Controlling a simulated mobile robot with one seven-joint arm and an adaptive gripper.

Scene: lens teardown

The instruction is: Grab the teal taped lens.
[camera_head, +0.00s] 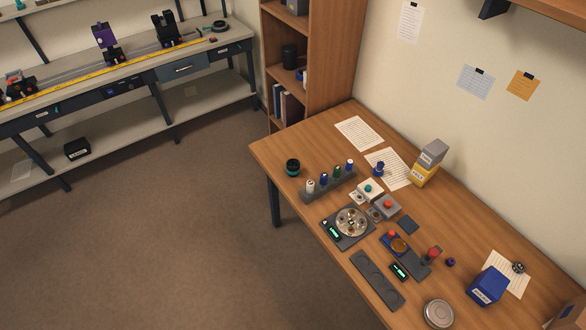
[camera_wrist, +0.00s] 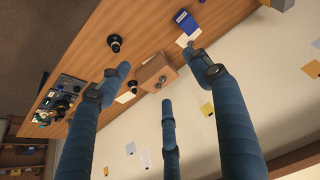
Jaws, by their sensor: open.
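A short black lens with a teal band (camera_head: 293,168) stands on the wooden table near its left end in the head view. It is apart from the row of small bottles beside it. My gripper (camera_wrist: 160,80) shows only in the wrist view, with its blue-sleeved fingers spread wide and nothing between them. The gripper is outside the head view, so its distance from the lens cannot be told. I cannot pick out the teal band in the wrist view.
A rack of small bottles (camera_head: 330,185) stands right of the lens, with a round-topped device (camera_head: 350,222) nearer the front. A blue box (camera_head: 488,287) is at the right. The wrist view shows a brown box (camera_wrist: 153,73) beyond the fingers. Bare wood surrounds the lens.

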